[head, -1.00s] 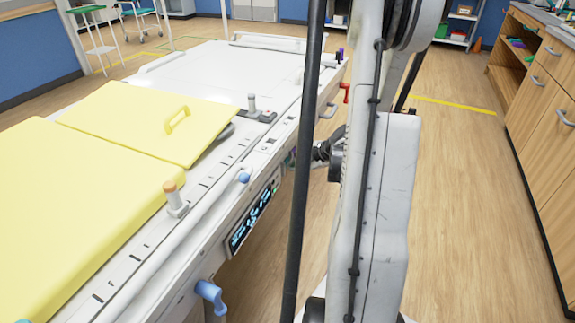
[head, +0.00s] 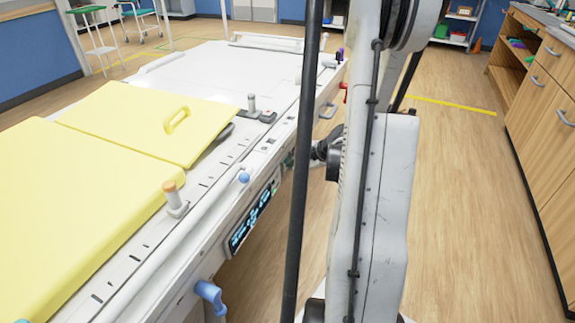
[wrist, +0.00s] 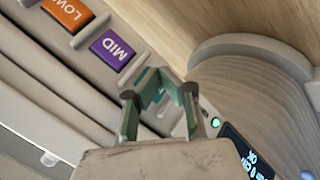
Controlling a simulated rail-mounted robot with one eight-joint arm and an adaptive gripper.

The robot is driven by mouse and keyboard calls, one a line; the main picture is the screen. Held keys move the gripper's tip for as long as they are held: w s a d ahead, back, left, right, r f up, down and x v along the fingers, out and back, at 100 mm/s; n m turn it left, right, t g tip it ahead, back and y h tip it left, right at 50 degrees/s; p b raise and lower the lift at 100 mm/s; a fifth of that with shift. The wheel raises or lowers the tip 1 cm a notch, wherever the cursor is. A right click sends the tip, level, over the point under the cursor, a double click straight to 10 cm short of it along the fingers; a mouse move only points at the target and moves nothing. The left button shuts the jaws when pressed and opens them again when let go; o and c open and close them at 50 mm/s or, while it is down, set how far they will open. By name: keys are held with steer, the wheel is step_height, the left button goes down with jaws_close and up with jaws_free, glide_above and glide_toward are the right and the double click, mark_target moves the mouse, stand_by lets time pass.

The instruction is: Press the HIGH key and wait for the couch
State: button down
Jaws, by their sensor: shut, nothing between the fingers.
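In the wrist view, an orange LOW key (wrist: 68,13) and a purple MID key (wrist: 111,50) sit in a row on a pale panel. No HIGH lettering shows; the panel beyond MID is partly hidden by my gripper (wrist: 158,80). I cannot tell whether the tips touch the panel. The couch (head: 200,75) has a white top and yellow pads at its near end. In the head view my arm hides the fingertips and keys.
A lit display (head: 252,215) is on the couch's side; a dark display (wrist: 245,155) and green light (wrist: 215,122) lie right of my gripper. Wooden cabinets (head: 540,95) stand right, with clear floor between.

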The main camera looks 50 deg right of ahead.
stand_by(0.4)
steer(key=shift+s+d, duration=0.2)
steer(key=shift+s, duration=0.7)
steer(key=shift+s+d+b, duration=0.2)
steer(key=shift+s, duration=0.55)
steer(key=shift+s+d+b, duration=0.15)
steer(key=shift+s, duration=0.65)
steer(key=shift+s+d+b, duration=0.2)
steer(key=shift+s, duration=0.55)
steer(key=s+d, duration=0.1)
steer(key=s, duration=0.5)
steer(key=shift+d+b, duration=0.2)
steer(key=shift+b, duration=0.15)
steer(key=shift+w, duration=0.1)
